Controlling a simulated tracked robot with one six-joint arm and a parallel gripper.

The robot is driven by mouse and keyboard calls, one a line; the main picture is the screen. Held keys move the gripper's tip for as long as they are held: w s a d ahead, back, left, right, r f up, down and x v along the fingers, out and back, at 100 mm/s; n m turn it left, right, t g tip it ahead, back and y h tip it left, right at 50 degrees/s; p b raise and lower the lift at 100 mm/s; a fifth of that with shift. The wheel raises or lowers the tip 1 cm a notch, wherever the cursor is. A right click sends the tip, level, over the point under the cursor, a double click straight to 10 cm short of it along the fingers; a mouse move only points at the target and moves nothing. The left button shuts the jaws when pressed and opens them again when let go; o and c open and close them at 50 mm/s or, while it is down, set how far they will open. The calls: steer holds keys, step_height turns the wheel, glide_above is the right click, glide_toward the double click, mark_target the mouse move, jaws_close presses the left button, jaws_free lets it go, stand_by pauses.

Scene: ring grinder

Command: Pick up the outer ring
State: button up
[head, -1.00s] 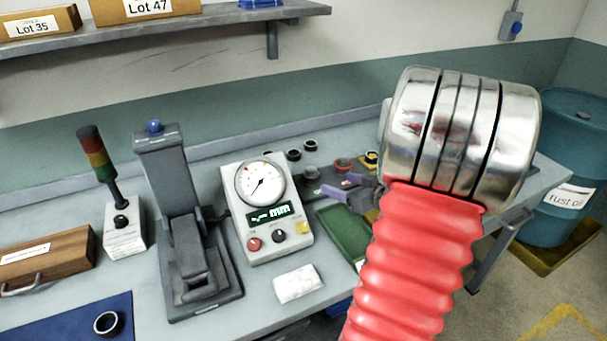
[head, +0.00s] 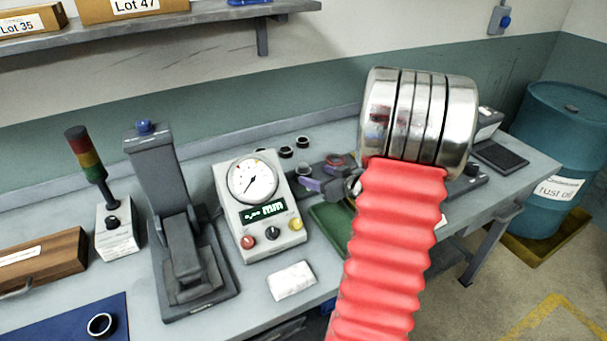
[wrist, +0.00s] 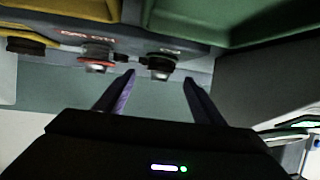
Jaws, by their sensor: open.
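My gripper (head: 309,183) shows in the head view as purple fingers, partly hidden behind my red arm sleeve, beside the small rings at the back of the bench. In the wrist view my gripper (wrist: 160,77) is open and empty. A dark ring-shaped piece (wrist: 160,65) lies just beyond and between its fingertips, apart from them. A red-rimmed piece (wrist: 97,55) sits to its left. In the head view, dark rings (head: 302,141) (head: 286,152) stand near the back, with a grey ring (head: 303,170) close to the fingers. I cannot tell which is the outer ring.
A gauge with a dial (head: 252,180) stands left of the gripper, and a grey press (head: 180,230) further left. A green tray (head: 330,222) lies below the fingers. Another dark ring (head: 101,325) lies on a blue mat (head: 60,325).

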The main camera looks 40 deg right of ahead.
mark_target(307, 172)
steer(key=shift+w+f, duration=0.15)
steer(key=shift+w, duration=0.3)
steer(key=shift+x, duration=2.6)
steer(key=shift+c, duration=0.6)
steer(key=c, duration=1.2)
step_height(307, 172, up, 10)
steer(key=shift+r, duration=0.1)
